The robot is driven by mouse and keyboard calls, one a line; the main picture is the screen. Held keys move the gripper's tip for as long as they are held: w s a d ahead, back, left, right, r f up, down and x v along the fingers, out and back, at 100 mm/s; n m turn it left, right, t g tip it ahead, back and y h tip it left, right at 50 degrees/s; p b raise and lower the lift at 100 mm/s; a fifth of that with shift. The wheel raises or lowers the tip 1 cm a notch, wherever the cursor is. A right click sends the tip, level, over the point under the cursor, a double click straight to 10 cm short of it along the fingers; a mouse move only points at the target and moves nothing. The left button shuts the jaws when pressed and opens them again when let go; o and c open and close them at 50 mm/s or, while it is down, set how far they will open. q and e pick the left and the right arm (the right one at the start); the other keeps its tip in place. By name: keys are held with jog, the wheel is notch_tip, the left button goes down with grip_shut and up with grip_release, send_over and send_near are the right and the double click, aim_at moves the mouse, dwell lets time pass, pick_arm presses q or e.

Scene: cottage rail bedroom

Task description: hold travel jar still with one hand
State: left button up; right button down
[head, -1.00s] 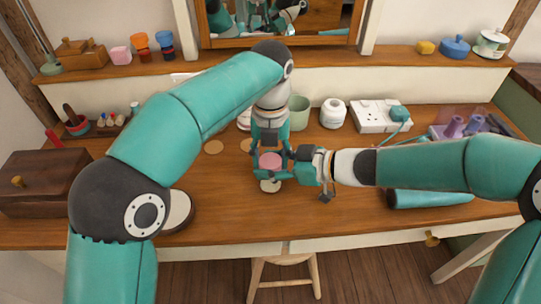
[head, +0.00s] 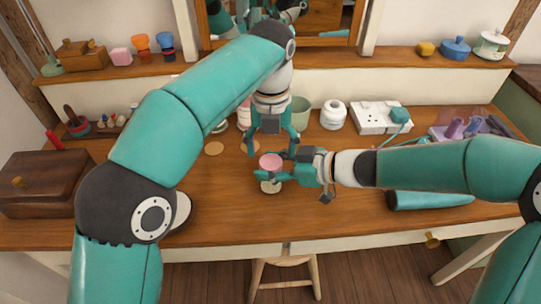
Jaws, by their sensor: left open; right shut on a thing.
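The travel jar, a small jar with a pink top (head: 271,161), is near the middle of the desk. My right gripper (head: 268,174) comes in from the right and is shut around its side below the pink top. My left gripper (head: 271,148) is open, pointing down just behind and above the jar, its fingers spread and empty. The jar's lower part is hidden by the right fingers. A pale round disc (head: 270,187) shows on the desk just under and in front of the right gripper.
Behind my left gripper stand a green cup (head: 300,113), a white jar (head: 333,115) and a socket block (head: 380,116). A teal cylinder (head: 430,199) lies at the right. A wooden box (head: 45,183) is at the left. The desk's front middle is clear.

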aim_at(271, 162)
pick_arm(q)
jog(key=shift+r, duration=0.55)
jog(key=shift+c, duration=0.4)
notch_tip(271, 162, up, 3)
jog(key=m, duration=0.3)
jog(key=shift+f, duration=3.8)
jog(key=c, duration=1.2)
jog(key=shift+n, duration=1.6)
jog(key=o, duration=1.3)
jog(key=shift+r, duration=0.15)
